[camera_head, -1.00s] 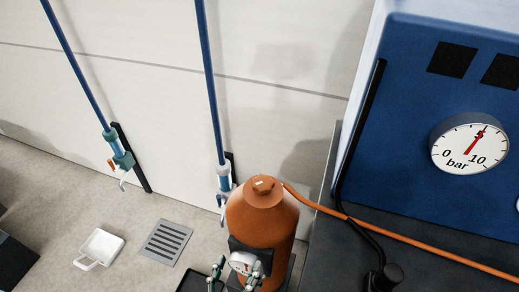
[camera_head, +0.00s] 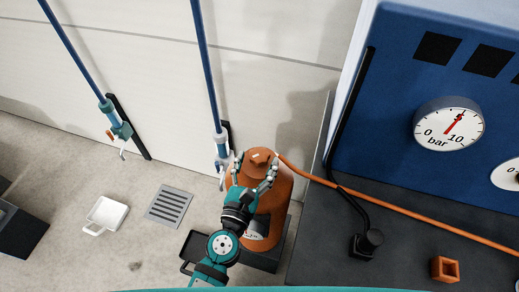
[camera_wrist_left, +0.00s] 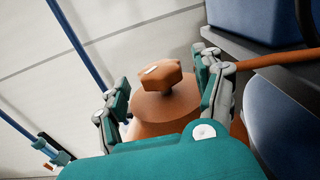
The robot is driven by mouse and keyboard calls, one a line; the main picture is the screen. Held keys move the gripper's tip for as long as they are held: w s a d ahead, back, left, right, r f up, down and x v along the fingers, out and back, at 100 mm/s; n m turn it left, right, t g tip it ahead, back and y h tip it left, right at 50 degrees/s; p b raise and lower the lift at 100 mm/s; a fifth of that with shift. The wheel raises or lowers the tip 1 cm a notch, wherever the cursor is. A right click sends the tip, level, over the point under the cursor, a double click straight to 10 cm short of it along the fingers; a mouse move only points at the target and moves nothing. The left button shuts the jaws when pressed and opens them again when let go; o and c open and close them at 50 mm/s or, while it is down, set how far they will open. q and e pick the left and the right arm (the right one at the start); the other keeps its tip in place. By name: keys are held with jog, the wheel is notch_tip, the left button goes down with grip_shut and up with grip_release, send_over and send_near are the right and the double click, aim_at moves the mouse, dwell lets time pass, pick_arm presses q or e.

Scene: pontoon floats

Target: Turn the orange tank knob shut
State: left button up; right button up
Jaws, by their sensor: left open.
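The orange tank (camera_head: 276,200) stands upright beside the dark bench, with its orange knob (camera_head: 258,158) on top. In the left wrist view the knob (camera_wrist_left: 160,80) is a lobed cap with a pale mark, above the tank's shoulder (camera_wrist_left: 165,112). My left gripper (camera_head: 254,172) is open at the tank's top. Its fingers stand on either side of the knob with gaps, not visibly touching it. In the left wrist view the gripper (camera_wrist_left: 165,90) has one finger left and one right of the knob. My right gripper is not in view.
An orange hose (camera_head: 400,217) runs from the tank across the dark bench (camera_head: 320,255). A blue panel with a gauge (camera_head: 449,124) stands at right. A white dustpan-like tray (camera_head: 108,214) and a floor grate (camera_head: 169,205) lie left. Blue poles (camera_head: 207,70) lean by the wall.

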pick_arm(q)
jog(key=shift+x, duration=1.05)
jog(key=shift+w, duration=0.25)
jog(key=c, duration=1.2)
jog(key=shift+o, duration=0.2)
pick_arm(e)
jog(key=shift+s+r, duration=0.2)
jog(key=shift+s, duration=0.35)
